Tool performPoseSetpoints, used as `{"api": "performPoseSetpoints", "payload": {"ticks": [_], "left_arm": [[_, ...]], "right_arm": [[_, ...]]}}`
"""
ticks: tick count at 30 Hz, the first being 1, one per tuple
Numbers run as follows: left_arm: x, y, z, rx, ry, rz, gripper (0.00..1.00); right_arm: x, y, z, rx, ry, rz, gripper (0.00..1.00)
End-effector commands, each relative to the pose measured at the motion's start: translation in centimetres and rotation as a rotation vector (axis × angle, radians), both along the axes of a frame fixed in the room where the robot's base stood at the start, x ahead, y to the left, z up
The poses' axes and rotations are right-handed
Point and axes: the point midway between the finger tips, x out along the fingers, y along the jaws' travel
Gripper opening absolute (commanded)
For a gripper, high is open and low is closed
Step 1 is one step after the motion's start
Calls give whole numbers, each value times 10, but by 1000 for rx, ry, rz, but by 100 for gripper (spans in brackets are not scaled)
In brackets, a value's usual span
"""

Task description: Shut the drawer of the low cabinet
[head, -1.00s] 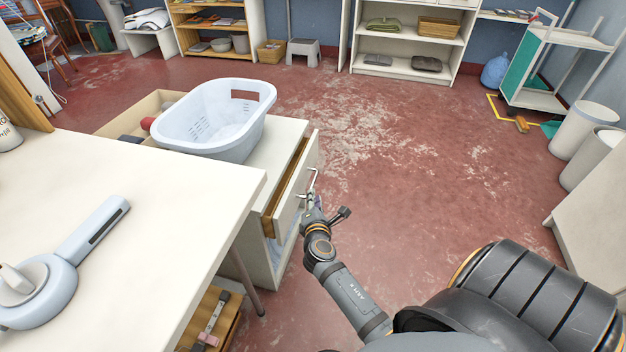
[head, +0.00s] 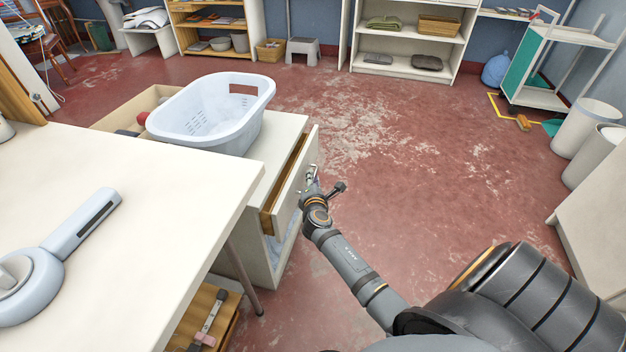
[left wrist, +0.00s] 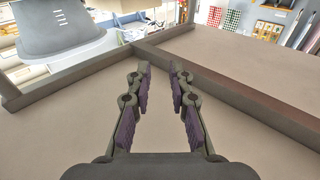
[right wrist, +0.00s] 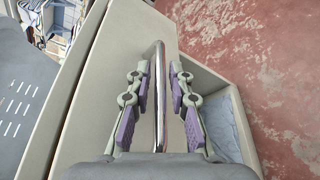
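The low white cabinet (head: 262,172) stands beyond the table. Its drawer (head: 290,186) is partly open, with a wooden side showing behind the white front. The drawer front also shows in the right wrist view (right wrist: 105,105). My right gripper (head: 312,182) is at the drawer's metal handle (right wrist: 159,85). In the right wrist view the handle runs between the two fingers (right wrist: 160,80), with a small gap on each side. My left gripper (left wrist: 160,75) is outside the head view. Its fingers are apart and empty, above a pale, dark-edged surface.
A pale blue laundry basket (head: 212,112) sits on the cabinet top. The white table (head: 120,235) fills the left foreground. Below the drawer is a compartment with pale cloth (right wrist: 222,120). The red floor (head: 420,160) right of the cabinet is clear.

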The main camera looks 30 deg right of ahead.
Motion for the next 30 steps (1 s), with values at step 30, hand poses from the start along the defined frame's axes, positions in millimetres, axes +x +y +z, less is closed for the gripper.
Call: {"api": "performPoseSetpoints", "payload": {"ticks": [30], "left_arm": [[1,0,27,2,-106,1,20]], "right_arm": [[7,-4,-2,0,0,0,0]]}}
